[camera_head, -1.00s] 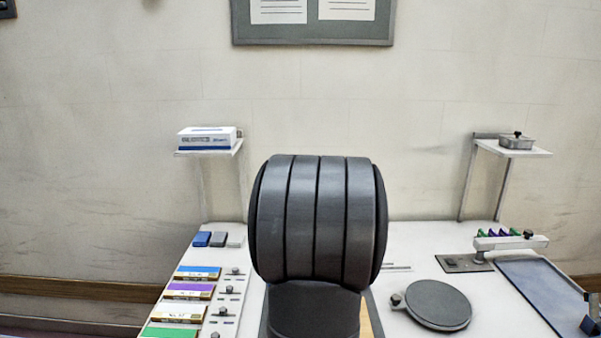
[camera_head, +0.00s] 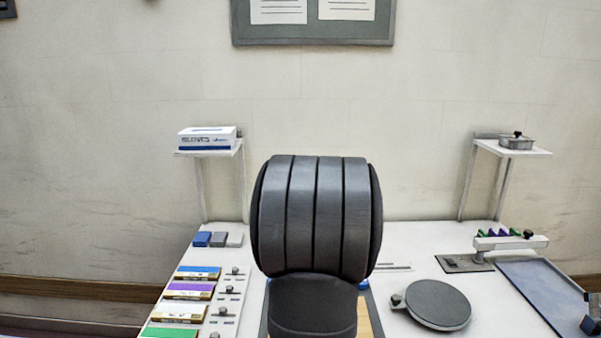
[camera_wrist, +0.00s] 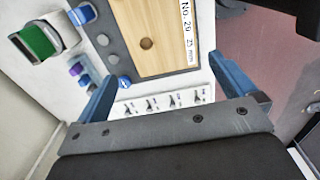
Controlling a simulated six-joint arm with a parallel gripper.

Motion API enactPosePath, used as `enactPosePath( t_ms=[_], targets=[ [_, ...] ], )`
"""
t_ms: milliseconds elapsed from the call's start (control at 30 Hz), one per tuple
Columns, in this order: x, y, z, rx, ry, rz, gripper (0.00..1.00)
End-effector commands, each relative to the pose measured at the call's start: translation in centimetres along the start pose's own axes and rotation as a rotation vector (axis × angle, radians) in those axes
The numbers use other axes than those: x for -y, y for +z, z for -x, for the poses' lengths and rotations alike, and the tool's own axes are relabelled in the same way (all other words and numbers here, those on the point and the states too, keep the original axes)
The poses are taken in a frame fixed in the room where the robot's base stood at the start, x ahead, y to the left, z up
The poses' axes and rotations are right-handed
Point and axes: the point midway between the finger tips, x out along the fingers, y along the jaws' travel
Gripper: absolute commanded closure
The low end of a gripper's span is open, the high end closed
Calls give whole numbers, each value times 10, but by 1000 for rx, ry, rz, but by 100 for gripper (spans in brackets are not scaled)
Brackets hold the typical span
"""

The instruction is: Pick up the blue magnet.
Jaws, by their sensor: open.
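My gripper (camera_wrist: 162,68) is open and empty in the wrist view, its two blue fingers apart over the near end of a wooden board (camera_wrist: 165,25). Two small blue pieces lie by the dark grey strip beside the board: one (camera_wrist: 124,82) close to the left fingertip, the other (camera_wrist: 82,14) near the top edge. Either could be the blue magnet; I cannot tell which. Small purple and dark pieces (camera_wrist: 77,69) and a larger green piece (camera_wrist: 38,40) lie further left. In the head view my arm hides the gripper and most of the board.
Flat boxes with blue (camera_head: 198,272), purple and green lids line the left side. Blue, grey and pale blocks stand behind them. A round dark plate (camera_head: 438,305), a rack with green and purple pieces (camera_head: 511,242) and a blue-grey tray (camera_head: 545,290) are on the right.

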Motion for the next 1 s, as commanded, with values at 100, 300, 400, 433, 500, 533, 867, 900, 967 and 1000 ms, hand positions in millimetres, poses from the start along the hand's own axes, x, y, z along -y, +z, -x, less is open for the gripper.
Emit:
enactPosePath(
  t_ms=[100,300,400,433,500,533,867,900,967,1000],
  targets=[
    [0,0,0,0,0,0,18],
    [0,0,0,0,0,-1,45],
    [0,0,0,0,0,-1,45],
    [0,0,0,0,0,-1,45],
    [0,0,0,1,0,-1,45],
    [-2,0,0,3,0,0,45],
    [-84,9,-17,182,-16,14,45],
    [-97,10,-20,213,-16,14,45],
    [-115,10,-25,259,-16,13,45],
    [-126,11,-28,286,-13,13,45]
  ],
)
